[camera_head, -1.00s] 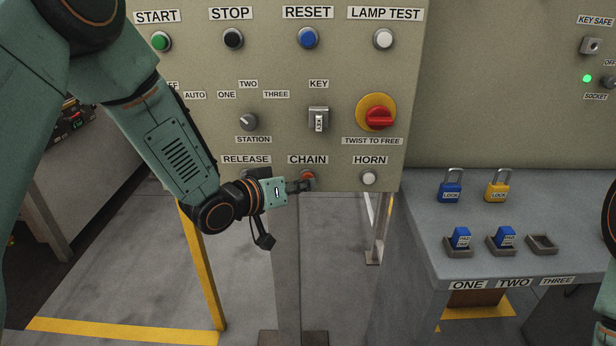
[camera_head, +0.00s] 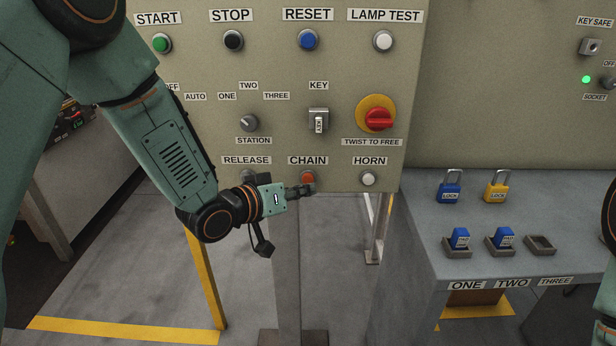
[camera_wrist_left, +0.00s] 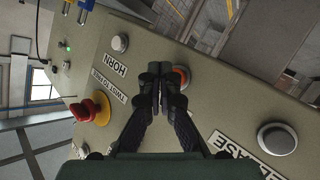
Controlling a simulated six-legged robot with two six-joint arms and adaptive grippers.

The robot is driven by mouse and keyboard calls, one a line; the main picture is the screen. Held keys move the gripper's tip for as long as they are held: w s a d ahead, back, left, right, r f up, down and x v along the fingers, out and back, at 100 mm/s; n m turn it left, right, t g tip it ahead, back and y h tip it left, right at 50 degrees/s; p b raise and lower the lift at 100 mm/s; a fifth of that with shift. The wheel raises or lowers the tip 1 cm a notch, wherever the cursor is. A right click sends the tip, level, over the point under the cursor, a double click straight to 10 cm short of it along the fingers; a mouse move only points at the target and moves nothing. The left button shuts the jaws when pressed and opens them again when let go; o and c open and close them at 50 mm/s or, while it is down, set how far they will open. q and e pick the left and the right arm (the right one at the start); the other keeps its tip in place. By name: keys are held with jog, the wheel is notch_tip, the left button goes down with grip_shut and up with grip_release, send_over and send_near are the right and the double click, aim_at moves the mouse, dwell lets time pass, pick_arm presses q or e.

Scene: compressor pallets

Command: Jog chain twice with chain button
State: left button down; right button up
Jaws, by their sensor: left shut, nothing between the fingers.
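The orange-red CHAIN button (camera_head: 307,177) sits under its CHAIN label on the lower part of the beige control panel (camera_head: 200,125). My left gripper (camera_head: 308,189) is shut and empty, its fingertips just below and in front of the button in the head view. In the left wrist view, the closed fingers (camera_wrist_left: 160,72) overlap the near side of the button (camera_wrist_left: 181,77), part of which is hidden behind them. I cannot tell whether the tips touch it. My right gripper is not in view.
The white HORN button (camera_head: 368,178) is to the right of CHAIN. The RELEASE button (camera_head: 248,176) is to the left, close above my wrist. A red twist knob (camera_head: 379,119) and a key switch (camera_head: 318,120) are above. A grey bench (camera_head: 420,215) with padlocks stands right.

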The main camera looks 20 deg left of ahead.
pick_arm(q)
jog(key=s+d, duration=0.1)
jog(key=s, duration=0.4)
jog(key=shift+s+d+p, duration=0.3)
jog(key=shift+s+d, duration=0.05)
jog(key=shift+s, duration=0.05)
dwell(0.8)
jog(key=s+a+f+g+y, duration=0.3)
jog(key=s+f+g, duration=0.2)
jog(key=s+f, duration=0.6)
jog(key=s+a+f+g+y, duration=0.3)
jog(key=s+f+g, duration=0.1)
jog(key=s+f, duration=0.65)
jog(key=s+f+g, duration=0.2)
jog(key=s, duration=0.4)
jog(key=s+f+g, duration=0.2)
jog(key=s+f, duration=0.1)
jog(key=s, duration=0.4)
jog(key=shift+a+f+y, duration=0.25)
jog(key=shift+a+y, duration=0.05)
jog(key=shift+a, duration=0.05)
jog(key=shift+s, duration=0.1)
dwell(0.3)
